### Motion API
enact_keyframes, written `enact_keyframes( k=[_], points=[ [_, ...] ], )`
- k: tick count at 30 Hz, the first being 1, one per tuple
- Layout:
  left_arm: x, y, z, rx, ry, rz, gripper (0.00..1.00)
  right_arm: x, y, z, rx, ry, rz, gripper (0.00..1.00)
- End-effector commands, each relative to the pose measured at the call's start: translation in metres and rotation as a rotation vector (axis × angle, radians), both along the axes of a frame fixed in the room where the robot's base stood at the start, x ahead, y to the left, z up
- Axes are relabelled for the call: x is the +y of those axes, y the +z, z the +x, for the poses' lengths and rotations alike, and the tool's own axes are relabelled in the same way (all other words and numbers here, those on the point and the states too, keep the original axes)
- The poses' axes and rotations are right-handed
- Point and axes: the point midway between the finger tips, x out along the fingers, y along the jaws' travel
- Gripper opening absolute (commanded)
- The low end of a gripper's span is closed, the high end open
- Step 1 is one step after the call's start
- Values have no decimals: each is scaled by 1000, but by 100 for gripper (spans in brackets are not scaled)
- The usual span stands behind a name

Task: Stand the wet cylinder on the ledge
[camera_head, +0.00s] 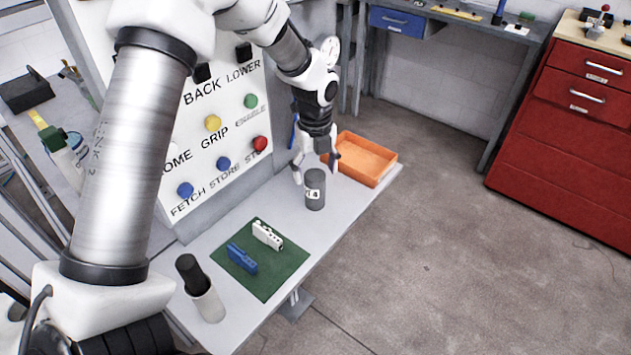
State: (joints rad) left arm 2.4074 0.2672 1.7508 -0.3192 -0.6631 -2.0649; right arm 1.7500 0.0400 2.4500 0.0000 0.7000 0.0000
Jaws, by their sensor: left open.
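A dark grey cylinder (315,190) with a white label stands upright on the light grey ledge (345,222), in front of the button panel. The label's marking is too small to read surely. My left gripper (316,168) points down at the cylinder's top, with its fingers open. One finger shows to the left of the top and the other to the right and behind. I cannot tell whether either finger touches it. No wetness shows on the cylinder. My right gripper is not in view.
An orange tray (366,158) sits right behind the cylinder. A green mat (262,282) holds a blue block (242,258) and a white block (267,235). The button panel (215,140) rises behind the ledge.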

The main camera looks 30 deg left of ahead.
Motion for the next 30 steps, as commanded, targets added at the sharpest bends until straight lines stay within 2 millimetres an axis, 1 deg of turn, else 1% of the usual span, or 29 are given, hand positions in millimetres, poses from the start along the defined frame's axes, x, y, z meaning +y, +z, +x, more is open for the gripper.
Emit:
enact_keyframes(
  k=[1, 3, 6, 10, 14, 30],
  points=[
    [0, 13, 1, -7, 0, 0, 76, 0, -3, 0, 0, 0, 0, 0],
    [0, 32, 1, -6, -1, 1, 76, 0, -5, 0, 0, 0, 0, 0],
    [0, 56, 1, -4, 0, 0, 76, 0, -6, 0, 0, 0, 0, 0],
    [0, 76, 1, -3, 0, 1, 76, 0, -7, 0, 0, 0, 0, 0],
    [0, 81, 0, 0, 0, 0, 76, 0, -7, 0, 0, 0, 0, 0],
    [0, 81, 0, 1, -1, 1, 76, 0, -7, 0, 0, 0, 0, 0]
  ],
)
